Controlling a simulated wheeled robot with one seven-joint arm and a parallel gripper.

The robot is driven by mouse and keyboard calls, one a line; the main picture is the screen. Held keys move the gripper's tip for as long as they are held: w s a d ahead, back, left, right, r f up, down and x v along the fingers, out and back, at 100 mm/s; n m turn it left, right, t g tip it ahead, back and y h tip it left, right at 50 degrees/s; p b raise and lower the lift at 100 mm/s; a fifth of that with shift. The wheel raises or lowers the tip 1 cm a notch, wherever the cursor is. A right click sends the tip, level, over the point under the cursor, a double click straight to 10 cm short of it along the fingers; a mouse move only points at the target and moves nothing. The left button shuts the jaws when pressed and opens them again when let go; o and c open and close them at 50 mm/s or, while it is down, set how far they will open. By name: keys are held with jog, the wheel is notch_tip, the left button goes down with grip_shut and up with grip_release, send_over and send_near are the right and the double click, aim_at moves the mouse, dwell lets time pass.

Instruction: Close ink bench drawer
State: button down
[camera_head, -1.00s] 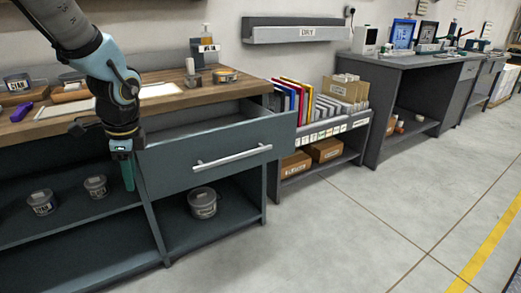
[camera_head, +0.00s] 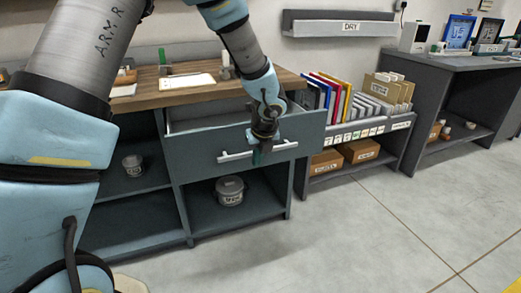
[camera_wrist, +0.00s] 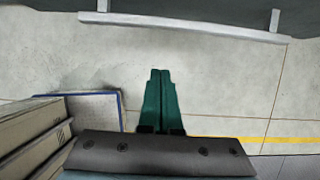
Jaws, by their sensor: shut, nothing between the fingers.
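The ink bench drawer (camera_head: 200,153) stands pulled out under the wooden worktop, with its open inside showing behind the dark grey front. A pale bar handle (camera_head: 285,147) runs across the front. My gripper (camera_head: 257,157) is in front of the drawer front, at the handle in the picture, and covers part of the bar. In the wrist view, my gripper's green fingers (camera_wrist: 161,98) are shut together and empty. The handle (camera_wrist: 190,25) crosses the top there, apart from the fingertips in the picture, with the drawer front (camera_wrist: 215,7) beyond. I cannot tell whether anything touches.
A grey tub (camera_head: 230,190) stands on the shelf below the drawer, and another tub (camera_head: 133,165) is further left. A shelf unit (camera_head: 335,138) with folders and boxes stands right of the bench. The floor (camera_head: 330,235) in front is clear.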

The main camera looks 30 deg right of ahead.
jog(key=shift+w+d+f+p, duration=0.15)
jog(key=shift+w+p, duration=0.1)
jog(key=shift+w, duration=0.5)
jog(key=shift+w+f+p, duration=0.1)
jog(key=shift+w+p, duration=0.1)
jog(key=shift+w, duration=0.5)
jog(key=shift+w+d+f+p, duration=0.15)
jog(key=shift+w+p, duration=0.1)
jog(key=shift+w, duration=0.5)
jog(key=shift+a, duration=0.1)
